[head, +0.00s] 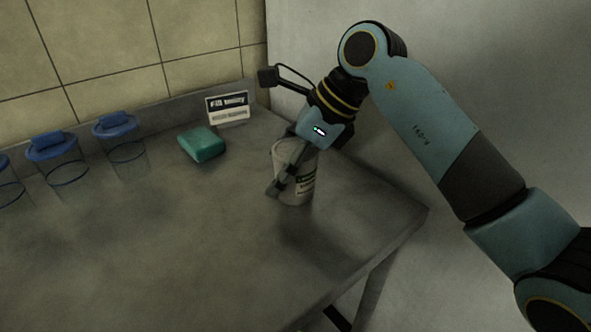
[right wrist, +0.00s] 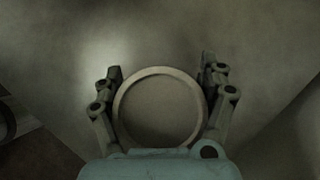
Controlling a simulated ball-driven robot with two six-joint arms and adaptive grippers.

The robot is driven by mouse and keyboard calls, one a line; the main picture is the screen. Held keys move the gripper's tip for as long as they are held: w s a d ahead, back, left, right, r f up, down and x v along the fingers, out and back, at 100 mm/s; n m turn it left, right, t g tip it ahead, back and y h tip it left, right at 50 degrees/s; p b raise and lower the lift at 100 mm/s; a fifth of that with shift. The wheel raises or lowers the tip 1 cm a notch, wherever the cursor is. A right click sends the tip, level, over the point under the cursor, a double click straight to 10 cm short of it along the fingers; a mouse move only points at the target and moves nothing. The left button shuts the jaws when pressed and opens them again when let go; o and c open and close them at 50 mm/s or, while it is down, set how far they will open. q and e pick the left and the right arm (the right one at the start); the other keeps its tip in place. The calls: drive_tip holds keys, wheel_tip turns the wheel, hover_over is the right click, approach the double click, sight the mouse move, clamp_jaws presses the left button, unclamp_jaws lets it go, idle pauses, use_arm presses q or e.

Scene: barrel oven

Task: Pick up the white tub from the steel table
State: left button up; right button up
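The white tub (head: 306,163) is open-topped with a green and black label and is upright near the right edge of the steel table (head: 150,255). In the right wrist view its round rim (right wrist: 160,72) lies between the two fingers. My right gripper (head: 277,187) reaches down at a slant, one finger crossing the front of the tub. In the right wrist view the fingers (right wrist: 160,80) are spread on either side of the tub, very close to its wall; I cannot tell if both touch it. My left gripper is not in view.
A teal box (head: 202,145) and a small printed sign (head: 228,107) are behind the tub to the left. Several clear jars with blue lids (head: 118,124) line the back left. The front and middle of the table are clear. The table's right corner (head: 425,209) is close.

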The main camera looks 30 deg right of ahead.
drive_tip(key=c, duration=1)
drive_tip(key=shift+c, duration=0.3)
